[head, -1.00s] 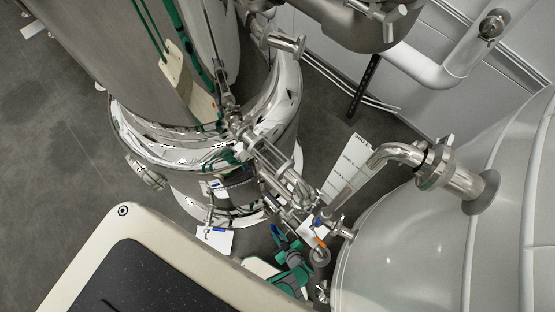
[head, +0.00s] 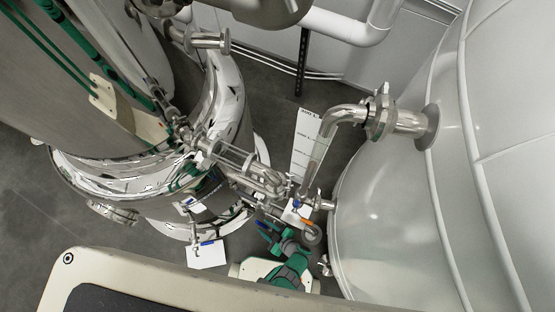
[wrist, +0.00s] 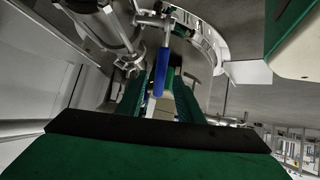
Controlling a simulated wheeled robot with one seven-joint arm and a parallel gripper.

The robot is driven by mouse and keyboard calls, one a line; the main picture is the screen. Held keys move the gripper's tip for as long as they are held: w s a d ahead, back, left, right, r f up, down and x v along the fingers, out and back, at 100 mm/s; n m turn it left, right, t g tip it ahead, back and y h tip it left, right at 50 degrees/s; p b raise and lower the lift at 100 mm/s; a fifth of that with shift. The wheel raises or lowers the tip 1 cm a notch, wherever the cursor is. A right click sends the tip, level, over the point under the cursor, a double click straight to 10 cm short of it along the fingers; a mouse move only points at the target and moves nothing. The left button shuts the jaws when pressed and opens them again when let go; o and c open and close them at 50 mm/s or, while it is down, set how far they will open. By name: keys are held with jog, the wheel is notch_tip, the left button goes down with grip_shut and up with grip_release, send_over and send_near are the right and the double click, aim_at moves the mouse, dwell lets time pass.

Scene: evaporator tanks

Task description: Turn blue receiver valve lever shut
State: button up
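In the head view, one blue lever (head: 207,242) is on a small valve low on the front of the shiny steel receiver (head: 85,178). A small blue part (head: 296,205) also shows by the outlet pipe, near an orange lever (head: 307,222). My green gripper (head: 268,234) is low, just below the pipework, between these two. In the wrist view, a blue lever (wrist: 161,72) hangs from a steel stem, seen near the fingertips. My gripper (wrist: 158,98) is open, its green fingers apart. Whether a finger touches the lever, and which blue part this is, I cannot tell.
White tags (head: 207,256) hang near the valves. A sight-glass pipe assembly (head: 236,160) stands above my gripper. A big white tank (head: 395,200) with a bent steel pipe (head: 345,115) fills the right. Open grey floor (head: 130,250) lies at lower left.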

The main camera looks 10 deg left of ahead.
jog(key=v, duration=1)
